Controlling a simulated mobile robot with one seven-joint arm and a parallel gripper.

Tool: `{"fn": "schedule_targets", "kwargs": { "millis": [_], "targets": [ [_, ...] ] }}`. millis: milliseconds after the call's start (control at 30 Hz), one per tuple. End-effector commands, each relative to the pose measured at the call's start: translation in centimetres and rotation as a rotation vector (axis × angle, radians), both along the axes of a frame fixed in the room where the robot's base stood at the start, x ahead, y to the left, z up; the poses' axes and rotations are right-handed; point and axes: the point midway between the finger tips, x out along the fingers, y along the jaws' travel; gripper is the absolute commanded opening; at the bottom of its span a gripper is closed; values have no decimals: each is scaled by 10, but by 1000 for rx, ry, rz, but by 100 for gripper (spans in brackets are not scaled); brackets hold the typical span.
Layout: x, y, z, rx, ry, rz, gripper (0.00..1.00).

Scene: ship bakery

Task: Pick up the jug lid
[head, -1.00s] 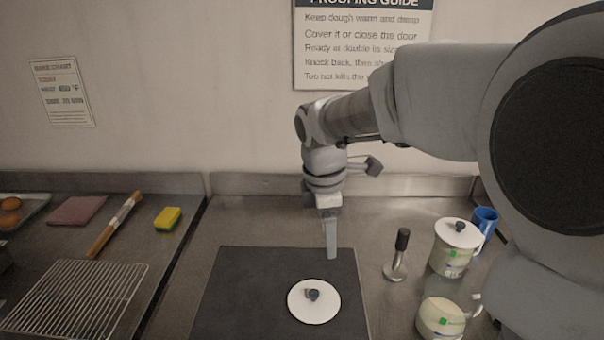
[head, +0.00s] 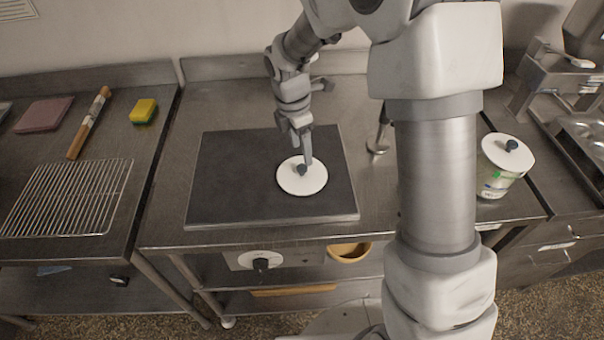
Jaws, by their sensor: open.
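The jug lid (head: 302,184) is a white disc with a dark knob, lying flat on the dark mat (head: 235,180). My gripper (head: 304,158) points down at the knob (head: 302,169) from just behind it. It is open, and its fingertips overlap the knob's top in the picture; I cannot tell if they touch it or straddle it. A jug (head: 495,180) at the right wears its own white lid (head: 508,151). The other jug is hidden behind my arm.
A metal tool (head: 379,138) stands right of the mat, partly behind my arm. The left of the mat is bare.

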Motion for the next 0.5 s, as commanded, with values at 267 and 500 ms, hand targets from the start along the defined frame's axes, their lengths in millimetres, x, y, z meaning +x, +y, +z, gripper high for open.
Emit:
{"fn": "schedule_targets", "kwargs": {
  "millis": [267, 500],
  "targets": [
    [0, 0, -23, -2, 4, 2, 67],
    [3, 0, -56, -1, 2, 0, 67]
  ]
}}
